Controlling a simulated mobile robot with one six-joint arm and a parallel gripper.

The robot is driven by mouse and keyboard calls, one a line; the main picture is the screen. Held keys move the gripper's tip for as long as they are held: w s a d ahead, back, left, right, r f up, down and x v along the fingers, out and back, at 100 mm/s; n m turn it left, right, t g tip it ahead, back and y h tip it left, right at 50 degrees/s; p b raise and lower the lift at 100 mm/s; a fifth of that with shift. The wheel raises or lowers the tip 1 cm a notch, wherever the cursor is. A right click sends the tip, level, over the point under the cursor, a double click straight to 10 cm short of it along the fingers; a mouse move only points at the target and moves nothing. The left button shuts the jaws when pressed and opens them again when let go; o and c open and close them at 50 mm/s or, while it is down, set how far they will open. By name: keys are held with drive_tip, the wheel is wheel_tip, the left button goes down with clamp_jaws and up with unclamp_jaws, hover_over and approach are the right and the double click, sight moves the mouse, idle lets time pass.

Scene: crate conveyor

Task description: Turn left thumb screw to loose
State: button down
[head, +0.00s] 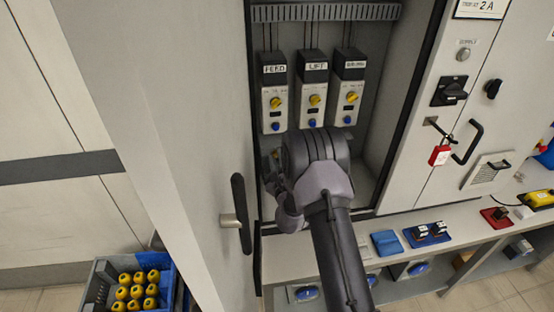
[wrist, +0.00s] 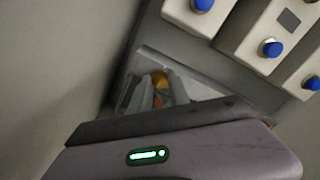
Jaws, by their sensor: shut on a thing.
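My gripper (wrist: 160,94) is shut on a small yellow-orange knob, the left thumb screw (wrist: 160,79), low inside the open cabinet. The two pale fingertips stand on either side of the screw in the wrist view. The screw sits at a pale, see-through-looking cover plate (wrist: 148,62). In the head view my gripper (head: 272,168) is below the left module, and my wrist hides most of the cover. How far the held screw is turned cannot be told.
Three modules labelled FEED (head: 274,95), LIFT (head: 312,92) and a third (head: 348,90) hang above my gripper, with yellow knobs and blue buttons. The open cabinet door (head: 190,130) with a black handle is close on the left. A shelf (head: 400,268) runs along the lower right.

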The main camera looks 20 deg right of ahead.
drive_tip(key=c, duration=1.2)
unclamp_jaws()
drive_tip(key=shift+c, duration=0.2)
drive_tip(key=s+a, duration=0.1)
drive_tip(key=s, duration=0.7)
drive_tip(key=s+a, duration=0.2)
drive_tip(key=s, duration=0.7)
drive_tip(key=shift+a, duration=0.25)
drive_tip(key=shift+s, duration=0.1)
